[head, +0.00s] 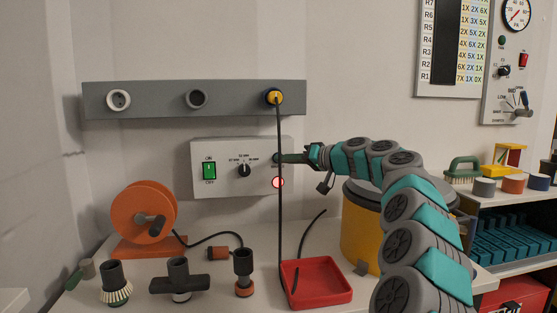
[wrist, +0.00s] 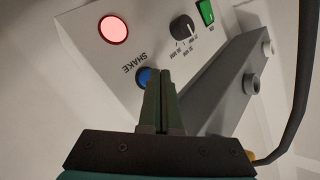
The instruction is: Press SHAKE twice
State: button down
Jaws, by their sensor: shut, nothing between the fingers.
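The white control box (head: 230,155) is on the wall below a grey rail. In the wrist view its blue SHAKE button (wrist: 144,77) shows beside my fingertips, partly covered by them, with the SHAKE label next to it. A round lamp (wrist: 113,29) glows pinkish red; it also shows lit in the head view (head: 278,182). My gripper (wrist: 161,74) is shut and empty, its tips pointing at the box's face at the button. In the head view my gripper (head: 281,158) reaches the box from the right. I cannot tell whether the tips touch the button.
The box also has a green ON/OFF switch (head: 209,171) and a black dial (head: 244,170). A black cable (head: 280,210) hangs from the rail's yellow plug (head: 273,97), close to my gripper. An orange reel (head: 143,215), a red tray (head: 316,283) and a yellow drum (head: 360,240) stand below.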

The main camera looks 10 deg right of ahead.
jog(key=shift+w, duration=0.45)
dwell(0.5)
jog(key=shift+s+f, duration=0.1)
jog(key=shift+s, duration=0.05)
jog(key=shift+s+b, duration=0.7)
jog(key=s+b, duration=0.3)
jog(key=s, duration=0.2)
jog(key=shift+b, duration=0.3)
dwell(0.6)
